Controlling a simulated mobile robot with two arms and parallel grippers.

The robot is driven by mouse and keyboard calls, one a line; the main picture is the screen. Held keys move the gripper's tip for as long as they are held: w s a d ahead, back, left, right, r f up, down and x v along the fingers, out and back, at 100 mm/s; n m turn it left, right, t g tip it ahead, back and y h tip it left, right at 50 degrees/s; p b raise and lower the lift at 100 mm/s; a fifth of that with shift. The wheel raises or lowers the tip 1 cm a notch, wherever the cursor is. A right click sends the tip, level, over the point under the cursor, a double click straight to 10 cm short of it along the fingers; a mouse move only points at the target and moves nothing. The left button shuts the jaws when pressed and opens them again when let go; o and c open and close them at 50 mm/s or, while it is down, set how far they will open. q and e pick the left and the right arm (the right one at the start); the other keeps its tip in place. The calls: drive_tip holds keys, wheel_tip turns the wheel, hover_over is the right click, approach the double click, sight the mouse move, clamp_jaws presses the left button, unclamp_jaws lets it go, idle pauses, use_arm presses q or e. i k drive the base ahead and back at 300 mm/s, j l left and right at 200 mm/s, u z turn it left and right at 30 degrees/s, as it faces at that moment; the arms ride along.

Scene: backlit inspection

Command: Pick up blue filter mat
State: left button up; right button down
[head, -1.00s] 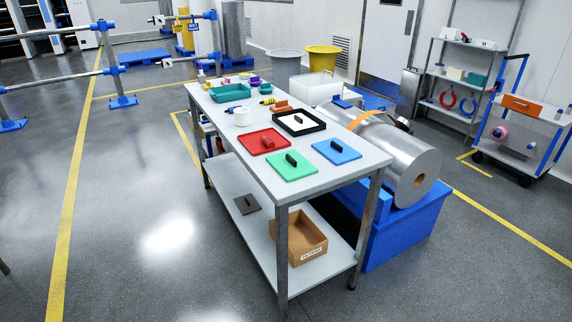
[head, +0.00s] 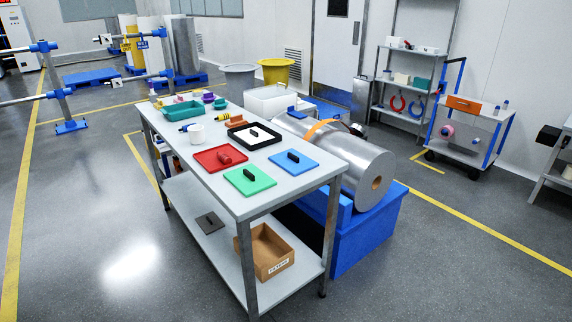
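The blue filter mat (head: 302,164) lies flat on the metal table's top (head: 202,180), near its right front corner. It is a square blue sheet with a small dark handle in its middle. The green mat (head: 262,184) lies to its left and nearer the front, the red mat (head: 206,159) farther left. A white mat in a black frame (head: 241,126) lies behind it. Neither of my grippers shows in the head view.
A large metal roll (head: 352,158) on a blue stand (head: 372,236) sits close behind the table's right side. An open cardboard box (head: 288,262) and a grey plate (head: 210,223) are on the lower shelf. Floor left of the table is clear.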

sight(294, 162)
drive_tip(key=i+l, duration=0.8)
drive_tip(key=l, duration=0.15)
